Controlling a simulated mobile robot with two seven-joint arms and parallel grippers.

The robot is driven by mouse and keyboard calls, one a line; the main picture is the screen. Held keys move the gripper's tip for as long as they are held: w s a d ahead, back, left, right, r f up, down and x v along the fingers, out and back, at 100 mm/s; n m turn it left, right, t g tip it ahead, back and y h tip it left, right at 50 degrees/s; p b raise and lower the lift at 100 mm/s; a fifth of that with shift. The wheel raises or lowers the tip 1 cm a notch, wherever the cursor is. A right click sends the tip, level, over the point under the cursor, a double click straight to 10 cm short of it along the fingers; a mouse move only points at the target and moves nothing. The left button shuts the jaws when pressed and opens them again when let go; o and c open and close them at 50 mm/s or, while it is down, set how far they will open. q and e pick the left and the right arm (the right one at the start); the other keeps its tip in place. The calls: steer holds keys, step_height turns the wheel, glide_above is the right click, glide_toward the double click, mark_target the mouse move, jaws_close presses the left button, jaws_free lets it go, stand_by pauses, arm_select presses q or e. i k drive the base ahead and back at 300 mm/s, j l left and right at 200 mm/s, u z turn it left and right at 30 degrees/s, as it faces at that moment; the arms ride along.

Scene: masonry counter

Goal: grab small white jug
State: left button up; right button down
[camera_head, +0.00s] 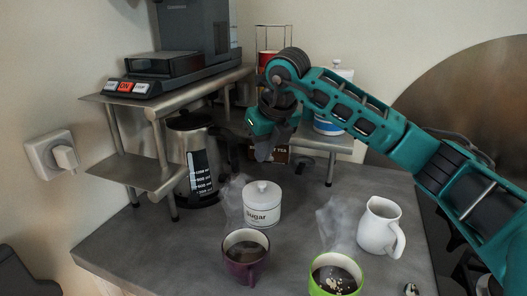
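The small white jug (379,228) stands upright at the right of the grey counter, with its handle toward the right. Its spout and open top show. My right arm reaches in from the right and passes above and behind the jug in the picture. My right gripper (264,152) points down near the shelf at the back, well to the left of the jug and apart from it. Its fingers are small and seen at an angle, so I cannot tell whether they are open. My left gripper is not in view.
A white sugar pot (262,206), a purple cup (245,270) and a green cup (357,286) stand left of the jug; both cups steam. A coffee machine (185,62) sits above.

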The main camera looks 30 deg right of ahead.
mark_target(381, 242)
steer(key=k, duration=1)
